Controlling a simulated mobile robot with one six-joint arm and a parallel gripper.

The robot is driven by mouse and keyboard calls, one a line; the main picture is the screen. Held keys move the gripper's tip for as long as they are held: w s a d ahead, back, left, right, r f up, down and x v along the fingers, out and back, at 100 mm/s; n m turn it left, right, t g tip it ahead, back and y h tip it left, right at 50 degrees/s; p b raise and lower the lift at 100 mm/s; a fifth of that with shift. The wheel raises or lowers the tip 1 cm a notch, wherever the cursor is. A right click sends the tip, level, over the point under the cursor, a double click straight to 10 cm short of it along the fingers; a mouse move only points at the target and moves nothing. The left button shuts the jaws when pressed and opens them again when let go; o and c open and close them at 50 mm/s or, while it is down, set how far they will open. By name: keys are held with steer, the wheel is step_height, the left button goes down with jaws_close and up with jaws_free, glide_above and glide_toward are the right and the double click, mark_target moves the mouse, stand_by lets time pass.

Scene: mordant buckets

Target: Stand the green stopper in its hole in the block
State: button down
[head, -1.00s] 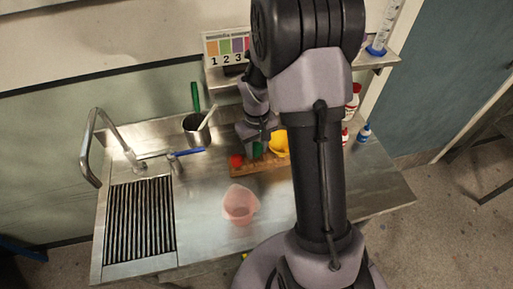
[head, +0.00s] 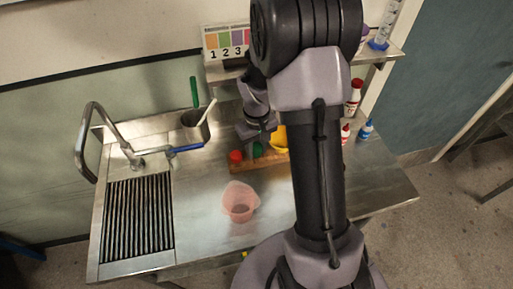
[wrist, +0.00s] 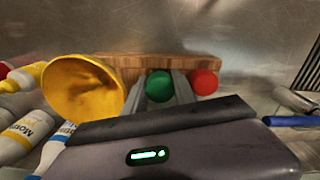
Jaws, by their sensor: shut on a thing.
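The green stopper (wrist: 159,85) is between the two fingers of my gripper (wrist: 161,92), which is shut on it. In the head view the green stopper (head: 257,150) shows just below my gripper (head: 257,137), at the wooden block (head: 268,166). The block (wrist: 142,63) lies crosswise behind the stopper in the wrist view. I cannot tell whether the stopper's lower end is in a hole, as the hole is hidden. A red stopper (wrist: 204,82) stands beside the green one, to its right in the wrist view; it also shows in the head view (head: 235,156).
A yellow vessel (wrist: 82,88) is close beside my gripper. Bottles (wrist: 24,137) lie beyond it. A pink cup (head: 239,202) stands on the steel counter, a metal pot (head: 194,127) holds tools, and a faucet (head: 98,128) is left.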

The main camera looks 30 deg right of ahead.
mark_target(256, 146)
steer(key=shift+f, duration=0.2)
steer(key=c, duration=0.9)
jaws_free()
steer(key=shift+r, duration=0.1)
step_height(256, 146, up, 17)
steer(key=p, duration=0.5)
steer(key=shift+r, duration=0.1)
